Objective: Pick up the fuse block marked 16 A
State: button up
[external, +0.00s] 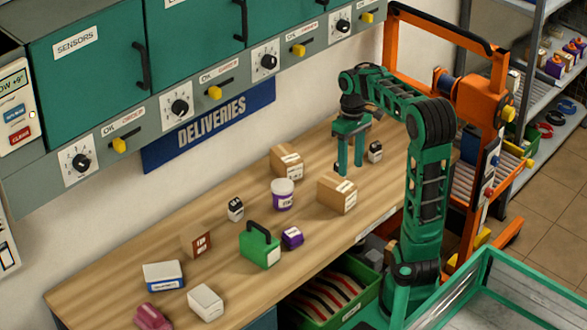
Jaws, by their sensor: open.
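My gripper (350,169) points down over the far part of the wooden bench, its fingers apart and nothing visible between them. A small black-and-white block (375,152) stands on the bench just right of the fingers, apart from them. A similar black-and-white block (235,209) stands left of the white tub. Either could be a fuse block, but their markings are too small to read, so I cannot tell which is marked 16 A. A small purple block (292,237) sits beside the green handled case; its label is also unreadable.
A green case (260,247), a brown box (196,243) and white boxes (206,302) lie nearer. Teal cabinets (91,55) overhang the bench's back. The bench's left rear is clear.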

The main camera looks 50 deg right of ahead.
jog(key=w+f+n+y, duration=0.1)
jog(key=w, duration=0.2)
jog(key=w+d+f+n+y, duration=0.1)
jog(key=w, duration=0.1)
jog(key=w+d+f+n, duration=0.1)
jog(key=w+n, duration=0.1)
jog(key=w, duration=0.1)
jog(key=shift+w+f+y, duration=0.2)
jog(key=shift+w+y, duration=0.1)
jog(key=shift+y, duration=0.1)
jog(key=w+d+n+t+y, duration=0.2)
jog(key=w+d+n+y, duration=0.2)
jog(key=w, duration=0.1)
jog(key=s+d+r+n+t+y, duration=0.2)
jog(key=d+r+n, duration=0.1)
jog(key=d, duration=0.4)
jog(key=s+d+r+n+t+y, duration=0.2)
jog(key=d+t, duration=0.1)
jog(key=d, duration=0.5)
jog(key=shift+g, duration=0.3)
jog(key=f, duration=1.3)
jog(key=shift+w+a+f, duration=0.1)
jog(key=shift+a+f, duration=0.2)
jog(key=shift+a, duration=0.05)
jog(key=x, duration=0.4)
jog(key=shift+w+a+f, duration=0.1)
jog(key=shift+a, duration=0.15)
jog(key=shift+x, duration=3.1)
jog(key=shift+c, duration=0.3)
